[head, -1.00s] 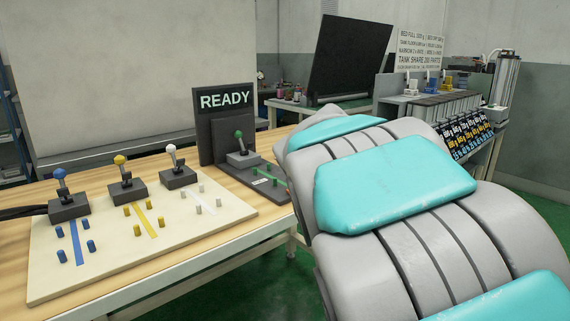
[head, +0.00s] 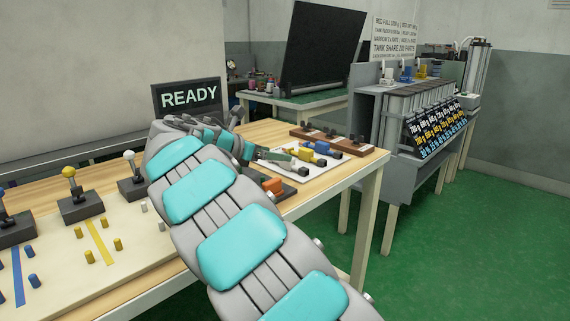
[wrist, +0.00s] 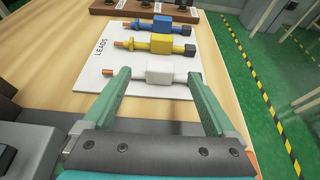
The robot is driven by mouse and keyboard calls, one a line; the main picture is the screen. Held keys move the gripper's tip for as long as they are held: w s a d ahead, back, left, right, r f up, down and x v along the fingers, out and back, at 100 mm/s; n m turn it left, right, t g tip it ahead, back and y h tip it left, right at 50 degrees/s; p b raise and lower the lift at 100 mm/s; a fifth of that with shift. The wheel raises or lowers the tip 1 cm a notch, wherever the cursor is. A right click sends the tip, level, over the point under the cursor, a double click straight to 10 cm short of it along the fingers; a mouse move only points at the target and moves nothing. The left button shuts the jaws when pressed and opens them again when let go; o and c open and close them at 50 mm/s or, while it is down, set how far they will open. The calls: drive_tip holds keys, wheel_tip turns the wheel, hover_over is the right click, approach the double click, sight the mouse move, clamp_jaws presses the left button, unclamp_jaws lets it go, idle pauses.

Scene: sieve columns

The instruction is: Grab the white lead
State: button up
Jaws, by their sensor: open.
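The white lead (wrist: 160,72) lies on a white board marked LEADS (wrist: 100,85) in the wrist view. It has a copper tip at its left end and a thick white body. My gripper (wrist: 158,78) is open and empty. Its two green fingers appear on either side of the white body, and the right fingertip covers part of the lead's right end. The gap in height between fingers and lead is hard to judge. In the head view my gripper (head: 284,161) is over the board, and the white lead is not clearly made out there.
The yellow lead (wrist: 160,43) and blue lead (wrist: 162,25) lie beyond the white one, on the same board. A brown block with dark fittings (wrist: 150,8) stands behind. The READY sign (head: 188,95) and joystick panel (head: 120,225) are left of my gripper. The table edge is close right.

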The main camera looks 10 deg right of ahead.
drive_tip(key=x, duration=0.5)
drive_tip(key=shift+w+d+f, duration=0.1)
drive_tip(key=shift+d+f, duration=0.1)
drive_tip(key=shift+f, duration=0.2)
drive_tip(key=shift+c, duration=0.3)
drive_tip(key=c, duration=1.4)
